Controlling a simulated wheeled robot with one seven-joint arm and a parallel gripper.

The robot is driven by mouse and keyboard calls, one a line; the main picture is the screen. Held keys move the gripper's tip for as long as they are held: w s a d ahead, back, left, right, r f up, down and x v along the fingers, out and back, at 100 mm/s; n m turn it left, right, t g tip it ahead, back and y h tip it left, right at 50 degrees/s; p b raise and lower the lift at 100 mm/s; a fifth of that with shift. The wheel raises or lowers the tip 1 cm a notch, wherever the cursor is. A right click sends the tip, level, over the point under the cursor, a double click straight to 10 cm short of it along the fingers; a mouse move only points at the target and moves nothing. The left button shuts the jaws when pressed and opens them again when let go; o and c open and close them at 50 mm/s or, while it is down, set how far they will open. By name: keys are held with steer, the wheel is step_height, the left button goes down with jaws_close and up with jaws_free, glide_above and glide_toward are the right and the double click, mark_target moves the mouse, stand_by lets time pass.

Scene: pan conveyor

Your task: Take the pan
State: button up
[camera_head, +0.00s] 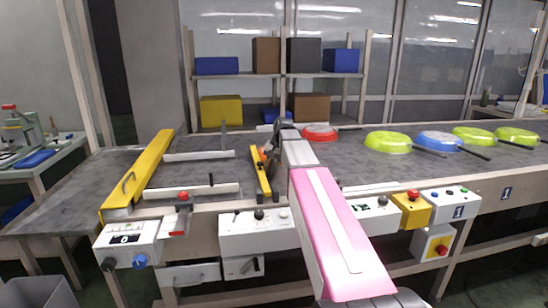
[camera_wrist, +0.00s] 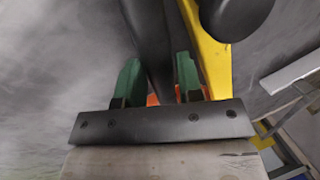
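The red pan (camera_head: 320,133) lies on the grey conveyor in the head view, just beyond my arm, with its dark handle pointing right. My gripper (camera_head: 264,156) is to the left of it, low over the conveyor beside the yellow bar, and largely hidden by my arm. In the wrist view the green fingertips of my gripper (camera_wrist: 158,78) stand apart. A long dark bar (camera_wrist: 148,35) runs between or beneath them; I cannot tell what it is or whether they touch it. No pan body shows clearly in the wrist view.
Green pans (camera_head: 388,141) and a blue pan (camera_head: 438,140) lie farther right on the conveyor (camera_head: 215,145). A short yellow bar (camera_head: 261,176) stands close to my gripper, also in the wrist view (camera_wrist: 210,60). A long yellow guard (camera_head: 140,175) is left. Control boxes (camera_head: 255,230) line the front edge.

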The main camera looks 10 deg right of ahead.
steer(key=shift+a+f, duration=0.2)
steer(key=shift+f, duration=0.5)
jaws_close()
steer(key=shift+r, duration=0.1)
